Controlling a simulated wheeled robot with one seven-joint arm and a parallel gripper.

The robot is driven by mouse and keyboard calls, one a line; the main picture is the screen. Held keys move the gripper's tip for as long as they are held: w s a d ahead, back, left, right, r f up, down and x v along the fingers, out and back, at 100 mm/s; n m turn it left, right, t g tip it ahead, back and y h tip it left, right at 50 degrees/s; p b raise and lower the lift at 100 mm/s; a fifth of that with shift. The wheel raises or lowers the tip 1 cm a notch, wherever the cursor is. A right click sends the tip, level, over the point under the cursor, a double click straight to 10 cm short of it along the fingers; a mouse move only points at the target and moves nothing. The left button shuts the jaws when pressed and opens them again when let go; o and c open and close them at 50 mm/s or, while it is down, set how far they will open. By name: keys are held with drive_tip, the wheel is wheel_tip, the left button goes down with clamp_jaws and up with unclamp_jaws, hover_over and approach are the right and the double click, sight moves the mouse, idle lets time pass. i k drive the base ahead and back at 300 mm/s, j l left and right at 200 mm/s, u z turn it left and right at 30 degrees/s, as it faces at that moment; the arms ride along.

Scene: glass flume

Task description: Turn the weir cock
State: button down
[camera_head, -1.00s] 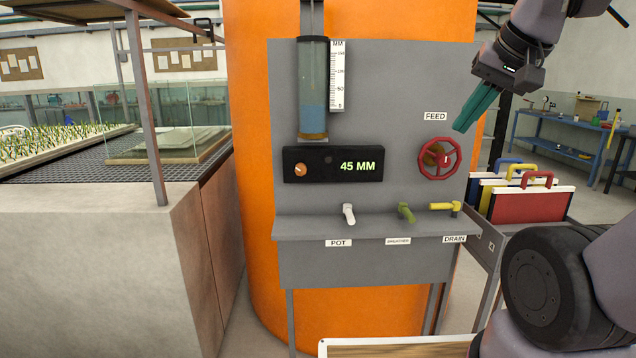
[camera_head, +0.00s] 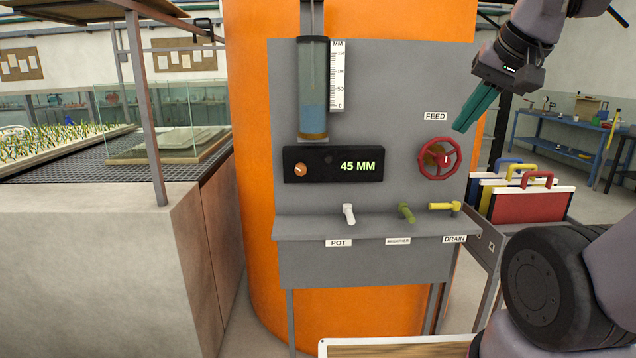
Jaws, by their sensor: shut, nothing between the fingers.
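The grey panel (camera_head: 350,255) carries three small cocks on its ledge. The white cock (camera_head: 348,213) is above the POT label (camera_head: 338,242). The green cock (camera_head: 406,212) is above a small label (camera_head: 398,241) too blurred to read surely. The yellow cock (camera_head: 443,207) is above the DRAIN label (camera_head: 454,239), its handle lying sideways. A red handwheel (camera_head: 439,160) sits under the FEED label (camera_head: 436,116). No label reading weir is legible. My gripper (camera_head: 463,128), with teal fingers, is shut and empty, up and right of the handwheel and apart from it.
A glass level tube (camera_head: 313,95) with a scale (camera_head: 337,78) stands above a black display (camera_head: 300,177) reading 45 MM. A cart (camera_head: 490,246) with coloured cases (camera_head: 532,206) is right of the panel. A concrete flume block (camera_head: 90,260) is at the left.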

sight(455, 205)
drive_tip(key=i+l, duration=0.15)
drive_tip(key=i, duration=0.3)
drive_tip(key=i+l, duration=0.15)
drive_tip(key=i, duration=0.25)
